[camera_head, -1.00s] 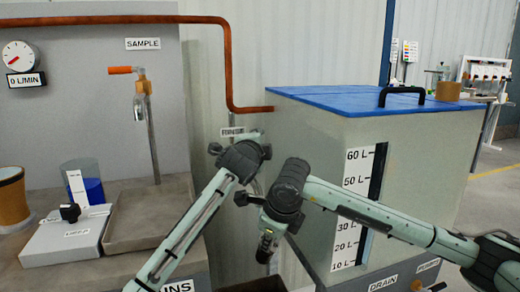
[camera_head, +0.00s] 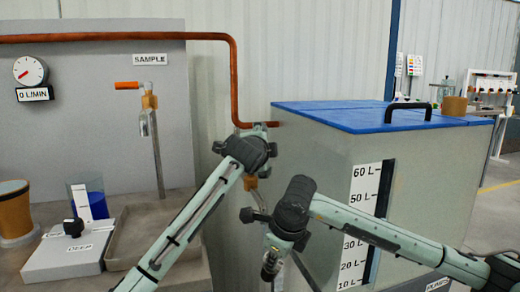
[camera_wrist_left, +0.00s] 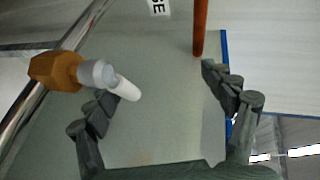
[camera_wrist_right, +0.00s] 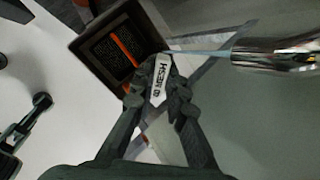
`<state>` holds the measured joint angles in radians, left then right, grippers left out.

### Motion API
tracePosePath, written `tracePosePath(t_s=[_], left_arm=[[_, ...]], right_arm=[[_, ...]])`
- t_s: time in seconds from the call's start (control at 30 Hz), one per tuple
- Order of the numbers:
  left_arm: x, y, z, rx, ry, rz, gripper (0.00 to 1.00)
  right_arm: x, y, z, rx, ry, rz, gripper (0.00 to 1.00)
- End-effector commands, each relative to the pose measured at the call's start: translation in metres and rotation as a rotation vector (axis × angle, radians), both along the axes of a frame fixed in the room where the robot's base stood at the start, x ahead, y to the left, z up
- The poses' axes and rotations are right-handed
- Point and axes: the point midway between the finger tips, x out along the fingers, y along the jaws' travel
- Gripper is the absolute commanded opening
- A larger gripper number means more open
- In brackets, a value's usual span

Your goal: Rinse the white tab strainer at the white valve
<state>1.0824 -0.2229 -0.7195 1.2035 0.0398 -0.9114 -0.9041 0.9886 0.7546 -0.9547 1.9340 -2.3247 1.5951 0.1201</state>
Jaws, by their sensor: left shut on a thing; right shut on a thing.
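The white valve (camera_wrist_left: 122,87) shows as a white handle on a grey and brass body in the left wrist view. My left gripper (camera_wrist_left: 165,95) is on this handle, which lies against one finger; the fingers look well apart. In the head view my left arm covers most of the valve. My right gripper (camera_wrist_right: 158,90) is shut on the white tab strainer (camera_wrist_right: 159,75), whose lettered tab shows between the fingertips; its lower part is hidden. A shiny metal spout (camera_wrist_right: 275,54) points at it from the right, and a thin pale streak like water runs between them.
The blue-lidded tank (camera_head: 375,117) stands close to the right arm. A copper pipe (camera_head: 234,85) runs down behind the left arm. A grey tray (camera_head: 150,235) and sample tap (camera_head: 146,110) are at the left.

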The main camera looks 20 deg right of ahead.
Motion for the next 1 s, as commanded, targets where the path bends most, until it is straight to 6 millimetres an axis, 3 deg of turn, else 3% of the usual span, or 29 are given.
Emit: tracePosePath(t_s=[0.03, 0.17, 0.57, 0.63, 1.0], left_arm=[[-0.004, 0.001, 0.03, -0.018, -0.051, -0.007, 0.58], [-0.012, 0.006, 0.03, -0.018, -0.05, -0.007, 0.52], [-0.036, 0.02, 0.034, -0.017, -0.051, -0.006, 0.48], [-0.04, 0.023, 0.034, -0.017, -0.051, -0.005, 0.37], [-0.063, 0.035, 0.029, -0.01, -0.036, -0.004, 0.37]], right_arm=[[0.0, 0.0, 0.001, -0.001, 0.001, 0.0, 0.0], [0.0, 0.0, 0.001, -0.001, 0.001, 0.0, 0.0], [0.0, 0.0, 0.0, -0.001, 0.001, 0.0, 0.0], [0.0, 0.0, 0.0, -0.001, 0.001, 0.0, 0.0], [0.0, 0.0, -0.001, -0.001, 0.001, 0.0, 0.0]])
